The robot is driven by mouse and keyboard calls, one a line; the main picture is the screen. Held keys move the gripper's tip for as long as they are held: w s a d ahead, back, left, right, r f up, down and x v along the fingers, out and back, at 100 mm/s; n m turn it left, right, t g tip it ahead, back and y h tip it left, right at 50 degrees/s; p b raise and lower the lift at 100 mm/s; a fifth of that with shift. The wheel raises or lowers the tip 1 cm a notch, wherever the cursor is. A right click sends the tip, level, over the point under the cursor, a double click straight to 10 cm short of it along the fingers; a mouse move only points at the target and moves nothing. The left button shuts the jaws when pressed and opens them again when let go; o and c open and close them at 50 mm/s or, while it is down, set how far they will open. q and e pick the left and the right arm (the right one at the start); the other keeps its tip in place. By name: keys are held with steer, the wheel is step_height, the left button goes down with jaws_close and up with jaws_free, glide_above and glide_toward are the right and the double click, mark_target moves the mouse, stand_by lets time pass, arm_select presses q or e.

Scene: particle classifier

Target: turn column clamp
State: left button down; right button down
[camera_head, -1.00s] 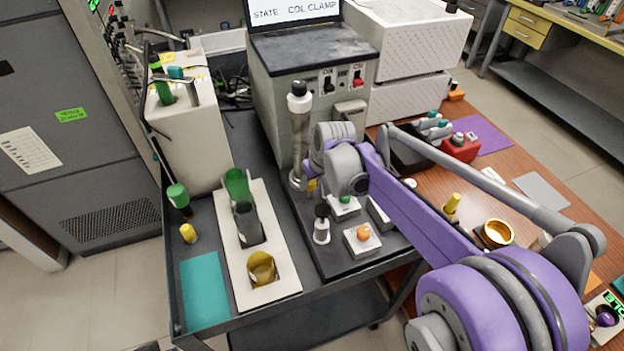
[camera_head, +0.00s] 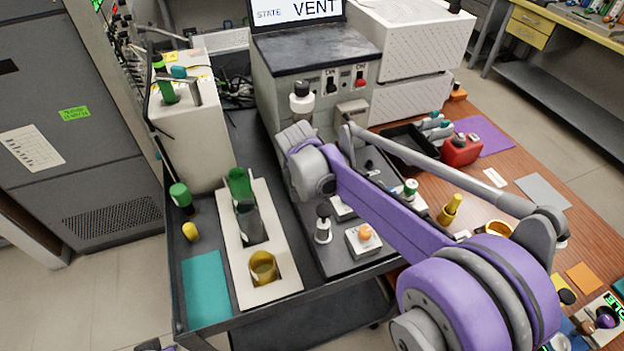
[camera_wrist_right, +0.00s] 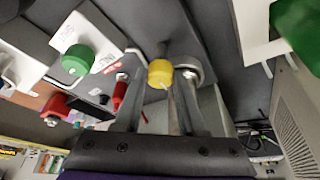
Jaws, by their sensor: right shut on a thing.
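The column (camera_head: 302,105) stands upright on the cart in front of the grey instrument box. Its dark cap and upper part show; my right wrist and forearm hide its lower part. In the right wrist view, a yellow clamp knob (camera_wrist_right: 160,73) sits between the fingers of my right gripper (camera_wrist_right: 168,88), which is shut on it. In the head view my right gripper's fingers and the knob are hidden behind my purple and grey arm. The display (camera_head: 297,10) on the box reads "STATE VENT".
A white rack (camera_head: 273,286) with green and amber vessels stands left of the column base. A green knob (camera_wrist_right: 78,60) and red parts (camera_wrist_right: 119,93) are near my right gripper. A white block with an orange ball (camera_head: 364,239) stands in front. A teal mat (camera_head: 206,288) is clear.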

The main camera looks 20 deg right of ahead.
steer(key=shift+m, duration=0.6)
steer(key=shift+c, duration=2.4)
jaws_free()
steer(key=v, duration=1.1)
steer(key=shift+a+p, duration=0.2)
steer(key=shift+p, duration=0.2)
steer(key=shift+w+f, duration=0.1)
steer(key=shift+f, duration=0.05)
